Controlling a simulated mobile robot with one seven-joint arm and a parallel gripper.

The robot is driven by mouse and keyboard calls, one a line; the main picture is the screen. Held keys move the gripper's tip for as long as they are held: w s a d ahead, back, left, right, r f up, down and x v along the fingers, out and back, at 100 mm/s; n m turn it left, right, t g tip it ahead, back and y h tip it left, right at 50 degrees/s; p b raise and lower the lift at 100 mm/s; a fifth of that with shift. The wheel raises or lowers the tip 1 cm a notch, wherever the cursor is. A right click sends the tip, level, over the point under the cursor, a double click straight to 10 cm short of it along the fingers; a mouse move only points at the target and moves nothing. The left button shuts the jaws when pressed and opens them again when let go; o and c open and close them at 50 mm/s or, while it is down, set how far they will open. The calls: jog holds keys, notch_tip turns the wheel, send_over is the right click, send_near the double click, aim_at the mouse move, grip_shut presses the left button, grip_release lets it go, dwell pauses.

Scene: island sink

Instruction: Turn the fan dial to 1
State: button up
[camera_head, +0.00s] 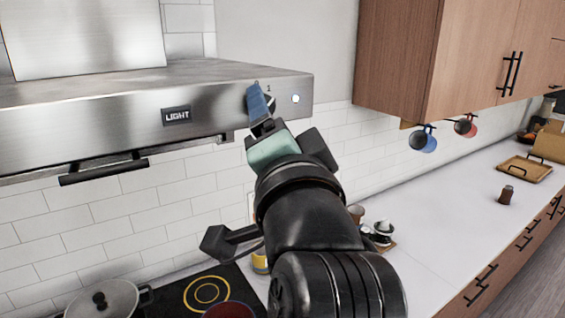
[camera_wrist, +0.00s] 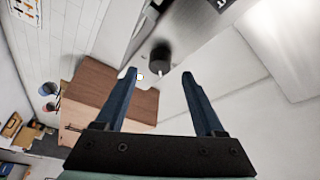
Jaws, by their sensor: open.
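The fan dial (camera_wrist: 160,56) is a dark round knob with a small white mark, on the steel hood front in the wrist view. In the head view my fingers hide it; a small "1" shows just right of them. My gripper (camera_wrist: 158,76) is open, with blue fingers spread to either side of the dial's line. The dial appears ahead of the fingertips, between them in the picture; I cannot tell whether they touch it. In the head view my gripper (camera_head: 258,95) is at the right end of the range hood (camera_head: 90,118).
A lit round button (camera_head: 295,98) sits right of my fingers. A LIGHT label (camera_head: 176,115) is left of them. A wooden wall cabinet (camera_head: 440,60) hangs at right. Below are a pot (camera_head: 105,300) on the cooktop and a white counter (camera_head: 450,205).

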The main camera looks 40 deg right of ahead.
jog(key=b+v, duration=1)
jog(key=b, duration=0.1)
jog(key=shift+w, duration=0.15)
jog(key=w+a+r+n+t+y, duration=0.1)
jog(key=w+a+n+t+y, duration=0.1)
jog(key=a+n+t+y, duration=0.3)
jog(key=w+a+r+n+t+y, duration=0.1)
jog(key=a+n+t+y, duration=0.4)
jog(key=a+n, duration=0.8)
jog(key=w+a+y, duration=0.1)
jog(key=a, duration=0.3)
jog(key=shift+w+a+n+t, duration=0.4)
jog(key=shift+r, duration=0.15)
